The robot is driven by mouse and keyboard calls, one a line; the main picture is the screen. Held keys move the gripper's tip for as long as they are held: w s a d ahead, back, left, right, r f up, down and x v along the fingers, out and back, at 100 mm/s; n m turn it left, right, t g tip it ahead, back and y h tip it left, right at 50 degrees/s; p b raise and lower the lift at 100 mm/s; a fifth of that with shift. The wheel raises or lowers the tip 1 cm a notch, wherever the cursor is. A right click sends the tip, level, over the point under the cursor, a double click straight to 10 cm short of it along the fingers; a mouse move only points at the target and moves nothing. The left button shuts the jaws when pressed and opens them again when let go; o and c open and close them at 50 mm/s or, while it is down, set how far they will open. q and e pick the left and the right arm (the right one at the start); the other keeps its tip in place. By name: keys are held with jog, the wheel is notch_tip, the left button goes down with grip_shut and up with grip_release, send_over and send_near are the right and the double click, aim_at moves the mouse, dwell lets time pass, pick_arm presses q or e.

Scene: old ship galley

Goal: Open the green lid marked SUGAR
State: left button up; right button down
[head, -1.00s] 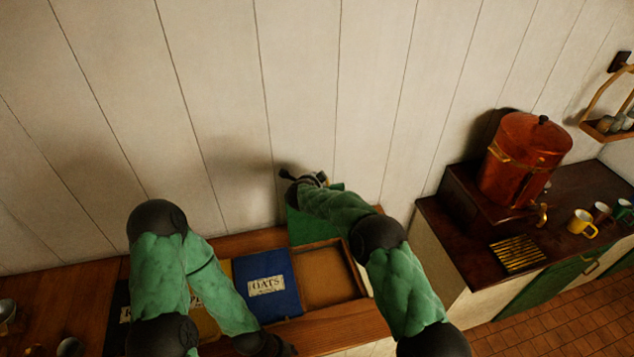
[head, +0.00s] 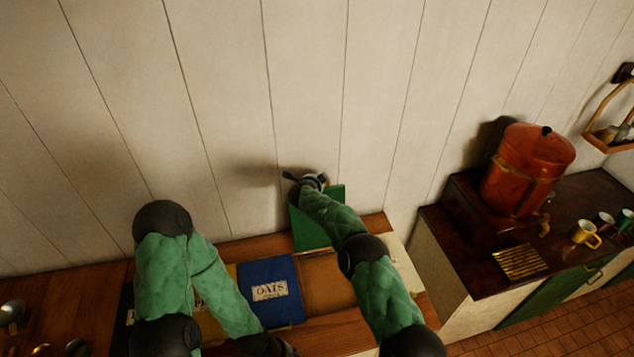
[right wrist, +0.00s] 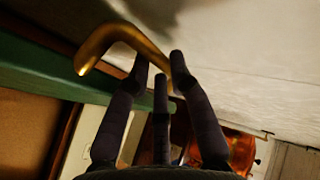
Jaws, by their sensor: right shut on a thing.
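The green lid (head: 312,234) stands steeply raised near the plank wall in the head view, behind the open compartment (head: 322,275) of the bin. No SUGAR marking is visible on it from here. The lid's green edge (right wrist: 40,72) also shows in the right wrist view, with a curved brass handle (right wrist: 105,38). My right gripper (head: 305,180) is at the top of the lid; its dark fingers (right wrist: 162,75) are shut on the brass handle. My left gripper (head: 272,345) is low in the head view, in front of the OATS lid; its fingers are too unclear to read.
The blue OATS lid (head: 268,283) lies shut left of the open compartment. The plank wall (head: 300,90) is close behind the raised lid. At right, a copper urn (head: 522,172) and mugs (head: 586,235) stand on a dark counter.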

jog(key=shift+w+r, duration=0.2)
jog(key=shift+r, duration=0.4)
jog(key=shift+w+r, duration=0.2)
jog(key=shift+r, duration=0.35)
jog(key=c, duration=1.1)
grip_release()
jog(key=shift+s+a+r, duration=0.1)
jog(key=s+f+v, duration=0.1)
jog(key=v, duration=1)
jog(key=shift+s+f, duration=0.15)
jog(key=shift+f, duration=0.1)
jog(key=shift+d, duration=0.25)
jog(key=shift+f, duration=0.1)
